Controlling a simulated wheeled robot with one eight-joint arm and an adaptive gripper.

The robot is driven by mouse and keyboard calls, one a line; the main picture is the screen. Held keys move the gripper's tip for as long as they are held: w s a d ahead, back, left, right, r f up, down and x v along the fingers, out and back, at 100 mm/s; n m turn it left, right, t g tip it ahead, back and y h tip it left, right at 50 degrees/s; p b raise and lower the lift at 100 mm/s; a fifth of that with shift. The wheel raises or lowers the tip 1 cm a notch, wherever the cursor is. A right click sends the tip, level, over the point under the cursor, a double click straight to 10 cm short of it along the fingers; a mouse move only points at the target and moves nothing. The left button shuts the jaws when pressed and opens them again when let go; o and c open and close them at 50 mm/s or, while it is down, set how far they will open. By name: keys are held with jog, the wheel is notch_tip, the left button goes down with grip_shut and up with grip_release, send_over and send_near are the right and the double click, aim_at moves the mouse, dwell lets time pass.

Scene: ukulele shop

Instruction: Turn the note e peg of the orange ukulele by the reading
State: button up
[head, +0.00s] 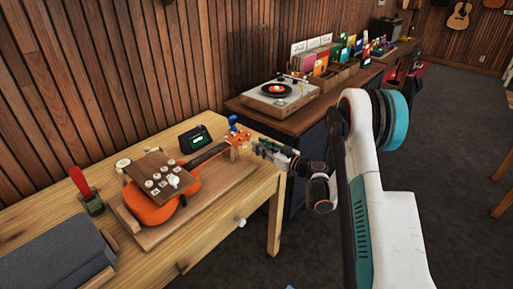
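The orange ukulele (155,213) lies on a wooden cradle (150,238) on the light wooden table. Its neck points right and away from me. The headstock (238,138) is at the table's right end, with a blue part (233,122) sticking up beside it. The separate pegs are too small to tell apart. A dark tuner (195,138) with a green display stands behind the neck; its reading is not legible. My gripper (262,147) is at the headstock's right side, very close to it. I cannot tell whether it touches a peg or how its fingers stand.
A brown board with several pale knobs (160,173) covers part of the ukulele body. A red-handled tool (80,183) in a green holder and a dark grey case (55,258) are at left. A turntable (280,97) stands on the counter behind.

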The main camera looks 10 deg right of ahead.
jog(key=shift+x, duration=1.3)
jog(key=shift+c, duration=0.3)
grip_shut()
jog(key=shift+m, duration=0.3)
jog(key=shift+m, duration=2.6)
jog(key=shift+o, duration=0.3)
grip_release()
